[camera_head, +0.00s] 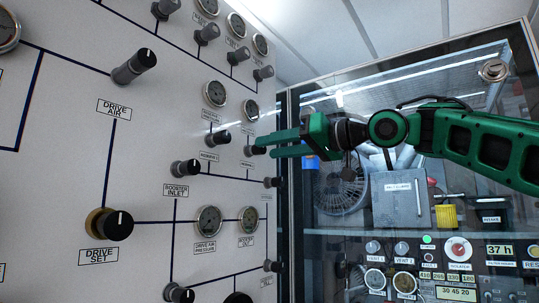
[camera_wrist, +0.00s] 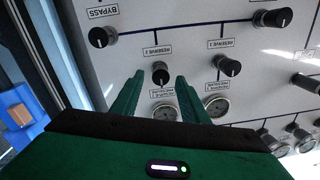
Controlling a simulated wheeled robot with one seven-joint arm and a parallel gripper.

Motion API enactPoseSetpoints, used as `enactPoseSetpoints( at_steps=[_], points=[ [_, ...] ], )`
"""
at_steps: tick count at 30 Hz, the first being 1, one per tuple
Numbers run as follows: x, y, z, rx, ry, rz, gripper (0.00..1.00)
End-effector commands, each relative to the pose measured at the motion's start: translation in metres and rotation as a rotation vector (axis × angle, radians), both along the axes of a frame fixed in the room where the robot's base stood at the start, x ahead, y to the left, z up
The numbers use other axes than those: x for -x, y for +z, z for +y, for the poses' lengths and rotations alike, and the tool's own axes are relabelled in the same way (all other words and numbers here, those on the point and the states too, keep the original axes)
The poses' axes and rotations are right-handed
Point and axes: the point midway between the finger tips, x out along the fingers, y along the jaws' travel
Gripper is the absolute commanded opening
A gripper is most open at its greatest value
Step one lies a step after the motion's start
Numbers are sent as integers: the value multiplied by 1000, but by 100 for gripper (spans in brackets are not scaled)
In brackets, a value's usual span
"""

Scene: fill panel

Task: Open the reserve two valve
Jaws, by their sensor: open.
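The reserve two valve is a small black knob (camera_wrist: 160,73) on the white panel, beside an upside-down label that seems to read RESERVE 2 in the wrist view. In the head view the knob (camera_head: 258,150) sits just left of my fingertips. My green gripper (camera_head: 272,148) reaches the panel from the right, with its fingers pointing left. In the wrist view my gripper (camera_wrist: 158,82) is open, with one finger on each side of the knob. I cannot tell whether either finger touches it. The knob's pointer is hard to read.
The neighbouring reserve knob (camera_wrist: 229,67) is close to the right finger in the wrist view. Gauges (camera_wrist: 216,105) sit beside the knobs. The BYPASS knob (camera_wrist: 102,37) is further off. In the head view a glass-fronted cabinet (camera_head: 400,195) stands right of the panel, behind my arm.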

Motion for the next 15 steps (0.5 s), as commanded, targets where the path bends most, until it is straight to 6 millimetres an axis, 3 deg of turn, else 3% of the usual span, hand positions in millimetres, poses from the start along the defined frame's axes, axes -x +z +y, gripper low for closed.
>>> enactPoseSetpoints(
  at_steps=[6, 15],
  points=[
    [-11, 0, 16, 0, 1, -2, 41],
    [-13, 0, 19, 0, 0, -1, 41]
  ],
)
